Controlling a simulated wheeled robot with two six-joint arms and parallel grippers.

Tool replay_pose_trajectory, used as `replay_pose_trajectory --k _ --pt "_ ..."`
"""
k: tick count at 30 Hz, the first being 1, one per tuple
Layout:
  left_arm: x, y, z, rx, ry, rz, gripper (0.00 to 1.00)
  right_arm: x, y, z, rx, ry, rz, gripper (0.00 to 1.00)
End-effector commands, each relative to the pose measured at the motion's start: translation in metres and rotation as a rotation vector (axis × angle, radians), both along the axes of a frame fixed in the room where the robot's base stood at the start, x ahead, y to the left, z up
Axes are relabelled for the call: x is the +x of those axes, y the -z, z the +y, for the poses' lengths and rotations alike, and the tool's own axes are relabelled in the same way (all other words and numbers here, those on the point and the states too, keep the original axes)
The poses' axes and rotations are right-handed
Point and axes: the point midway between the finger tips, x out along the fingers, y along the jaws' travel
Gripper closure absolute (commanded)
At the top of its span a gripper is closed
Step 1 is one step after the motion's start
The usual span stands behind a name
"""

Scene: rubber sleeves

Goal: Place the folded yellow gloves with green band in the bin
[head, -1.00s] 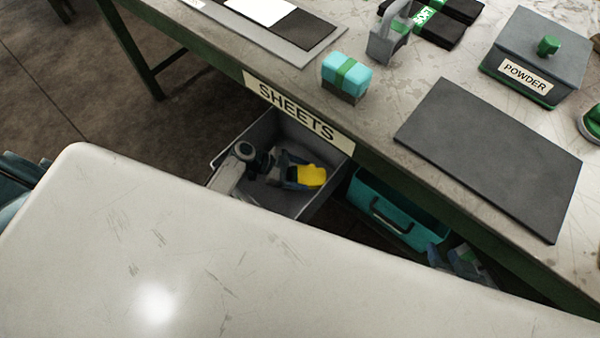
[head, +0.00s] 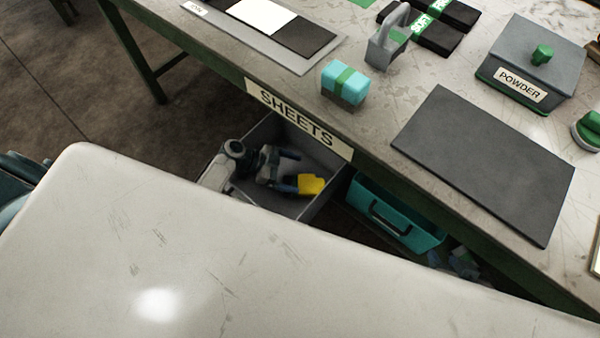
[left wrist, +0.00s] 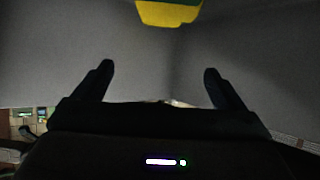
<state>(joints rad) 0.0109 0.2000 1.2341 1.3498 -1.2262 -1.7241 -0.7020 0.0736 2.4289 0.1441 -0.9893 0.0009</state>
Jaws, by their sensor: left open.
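The folded yellow gloves (head: 311,184) lie inside the grey bin (head: 326,195) under the SHEETS label. In the left wrist view the gloves (left wrist: 168,13) show at the top edge with a strip of their green band, beyond my fingertips. My left gripper (head: 293,170) reaches into the bin from the left. It is open, and in the left wrist view (left wrist: 160,72) nothing is between its fingers. My right gripper (head: 462,262) seems to be the small, dark bluish shape right of the teal bin; its jaws are unclear.
A teal bin (head: 392,222) with a handle stands beside the grey bin, under the table. A white surface (head: 220,270) fills the foreground.

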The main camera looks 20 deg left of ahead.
Motion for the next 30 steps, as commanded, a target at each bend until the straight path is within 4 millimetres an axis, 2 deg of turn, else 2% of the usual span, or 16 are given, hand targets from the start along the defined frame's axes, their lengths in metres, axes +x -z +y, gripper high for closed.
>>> replay_pose_trajectory --k 3,9,25,30 --pt "-0.006 -0.01 0.019 0.002 0.001 0.0 0.09 0.0 0.001 0.0 0.0 0.0 0.001 0.64" --pt "-0.01 -0.02 0.034 -0.001 -0.001 -0.001 0.09 0.0 0.001 0.0 0.0 0.0 0.0 0.64" --pt "-0.011 -0.023 0.036 -0.002 0.0 -0.001 0.09 0.0 0.0 0.0 -0.001 0.001 0.001 0.64" --pt "-0.011 -0.042 0.036 -0.002 -0.001 -0.001 0.09 0.001 0.014 -0.007 -0.029 0.003 0.073 0.64"
